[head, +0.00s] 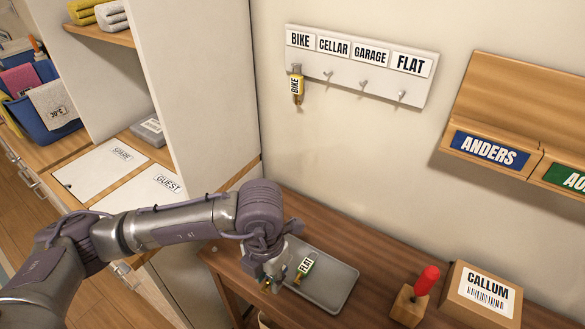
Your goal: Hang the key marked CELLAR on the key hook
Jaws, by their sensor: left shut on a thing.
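The white key rack (360,80) on the wall has labels BIKE, CELLAR, GARAGE and FLAT above its hooks. The hook under CELLAR (328,75) is bare, as are those under GARAGE and FLAT. A key with a yellow BIKE tag (296,88) hangs under BIKE. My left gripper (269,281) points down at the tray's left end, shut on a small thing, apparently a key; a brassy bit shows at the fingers. Its tag is hidden, so CELLAR cannot be read. My right gripper is out of view.
A red-handled tool stands in a wooden block (408,305) right of the tray, beside a CALLUM box (480,296). A wooden wall shelf marked ANDERS (488,150) is at right. A tall white cabinet side (205,90) stands left. The wall below the rack is clear.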

